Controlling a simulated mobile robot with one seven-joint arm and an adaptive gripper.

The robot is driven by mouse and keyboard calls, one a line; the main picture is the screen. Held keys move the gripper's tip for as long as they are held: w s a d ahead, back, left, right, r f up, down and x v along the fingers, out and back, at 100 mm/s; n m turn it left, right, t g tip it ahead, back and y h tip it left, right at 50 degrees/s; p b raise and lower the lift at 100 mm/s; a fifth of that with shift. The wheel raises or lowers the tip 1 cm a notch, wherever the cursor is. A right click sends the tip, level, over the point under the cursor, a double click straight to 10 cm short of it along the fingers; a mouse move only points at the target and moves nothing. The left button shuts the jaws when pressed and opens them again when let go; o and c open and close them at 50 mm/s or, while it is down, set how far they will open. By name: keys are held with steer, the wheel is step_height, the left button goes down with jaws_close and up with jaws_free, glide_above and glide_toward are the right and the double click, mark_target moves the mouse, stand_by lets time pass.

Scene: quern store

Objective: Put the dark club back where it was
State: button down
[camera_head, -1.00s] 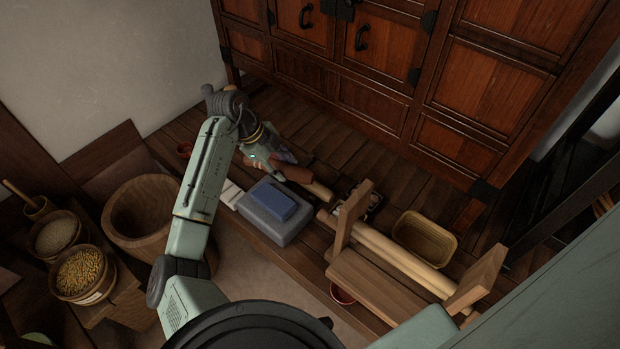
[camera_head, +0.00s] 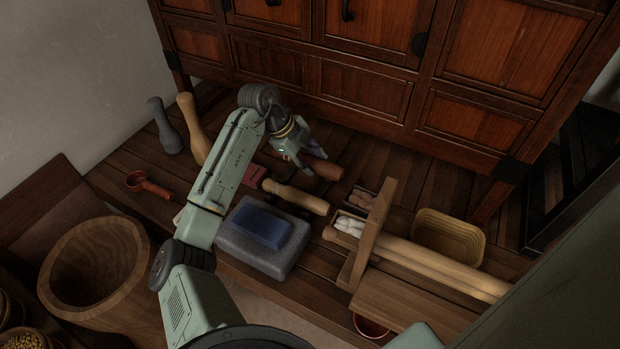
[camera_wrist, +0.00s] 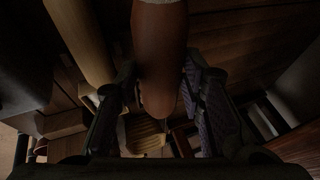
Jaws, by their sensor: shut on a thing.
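A dark reddish-brown club (camera_head: 325,169) is held in my gripper (camera_head: 307,160), over the back part of the plank floor near the cabinet. In the wrist view the club (camera_wrist: 162,45) runs between the two fingers of my gripper (camera_wrist: 160,88), which are shut on it. Its rounded end points down in that view, and a pale band shows at the top edge. Part of the club is hidden by my gripper in the head view. I cannot tell whether it touches the floor. A grey club (camera_head: 166,127) and a pale wooden club (camera_head: 193,130) stand upright at the left.
A wooden stand (camera_head: 368,240), pale roller (camera_head: 440,265) and basket (camera_head: 449,237) are right. The cabinet (camera_head: 320,75) is behind. A red ladle (camera_head: 147,185) lies left.

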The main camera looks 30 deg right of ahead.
step_height(320, 180, down, 6)
steer(key=shift+f, duration=0.1)
stand_by(0.4)
steer(key=shift+f+b, duration=0.4)
steer(key=shift+f, duration=0.2)
steer(key=c, duration=1.3)
jaws_free()
steer(key=shift+c, duration=0.2)
steer(key=shift+r, duration=0.1)
